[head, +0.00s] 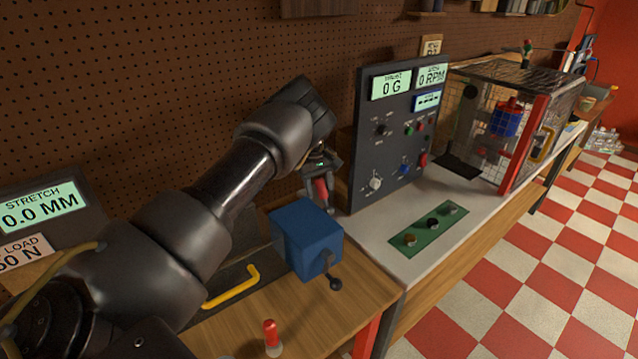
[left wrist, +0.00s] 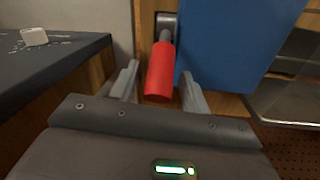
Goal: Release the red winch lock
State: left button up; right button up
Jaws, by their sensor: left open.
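The red winch lock (left wrist: 160,72) is a red cylindrical grip on a grey metal stem. In the left wrist view it lies between the two open fingers of my left gripper (left wrist: 159,88), with a visible gap to the right finger. The left finger is very close to it, and contact is unclear. In the head view the red grip (head: 320,188) shows between the fingers of my left gripper (head: 320,197), just behind the blue winch box (head: 300,232). The blue box also fills the upper right of the left wrist view (left wrist: 230,40). My right gripper is not in view.
A black crank (head: 335,283) juts from the box's front. A yellow handle (head: 233,290) and a red-topped lever (head: 270,335) are on the wooden bench. A grey control panel (head: 385,150) stands right of my gripper. A mesh cage (head: 515,115) is farther back.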

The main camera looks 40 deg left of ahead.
pick_arm(q)
jog(key=shift+w+d+f, duration=0.15)
jog(key=shift+f, duration=0.1)
grip_shut()
dwell(0.3)
